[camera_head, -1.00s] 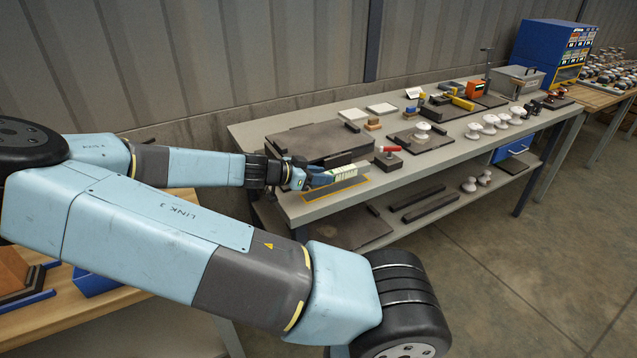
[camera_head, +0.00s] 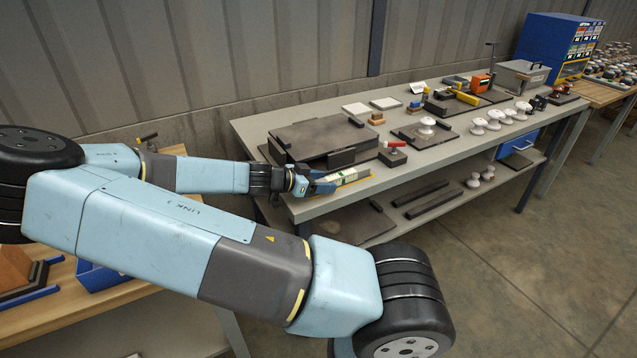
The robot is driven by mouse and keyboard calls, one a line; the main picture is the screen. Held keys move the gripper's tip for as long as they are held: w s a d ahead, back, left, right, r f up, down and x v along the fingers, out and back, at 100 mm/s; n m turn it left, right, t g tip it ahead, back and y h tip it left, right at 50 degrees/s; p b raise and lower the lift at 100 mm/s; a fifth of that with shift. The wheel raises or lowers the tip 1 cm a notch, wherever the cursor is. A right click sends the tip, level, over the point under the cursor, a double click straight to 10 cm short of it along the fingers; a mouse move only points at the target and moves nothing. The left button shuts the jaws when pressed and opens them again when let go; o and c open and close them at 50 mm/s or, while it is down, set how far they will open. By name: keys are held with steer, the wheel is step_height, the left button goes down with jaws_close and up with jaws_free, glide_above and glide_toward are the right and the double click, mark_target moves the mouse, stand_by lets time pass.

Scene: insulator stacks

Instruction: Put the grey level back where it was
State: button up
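The level (camera_head: 347,177) shows as a small pale bar with yellow on it, at the front left of the grey workbench. It lies low over the yellow-edged marked spot, in front of the dark plates; I cannot tell whether it rests fully on the surface. My gripper (camera_head: 325,184) comes in from the left, with its blue fingers at the level's left end. The fingers are small and partly overlap the level, so whether they grip it or stand apart is unclear.
Dark flat plates (camera_head: 322,137) lie just behind the level. A block with a red handle (camera_head: 392,150) stands to its right. White insulators (camera_head: 479,126) and a grey box (camera_head: 520,76) are farther right. The bench's front edge is close to the level.

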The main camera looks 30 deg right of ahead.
steer(key=shift+a, duration=0.1)
steer(key=v, duration=1.1)
steer(key=shift+a+r, duration=0.15)
steer(key=shift+a, duration=0.25)
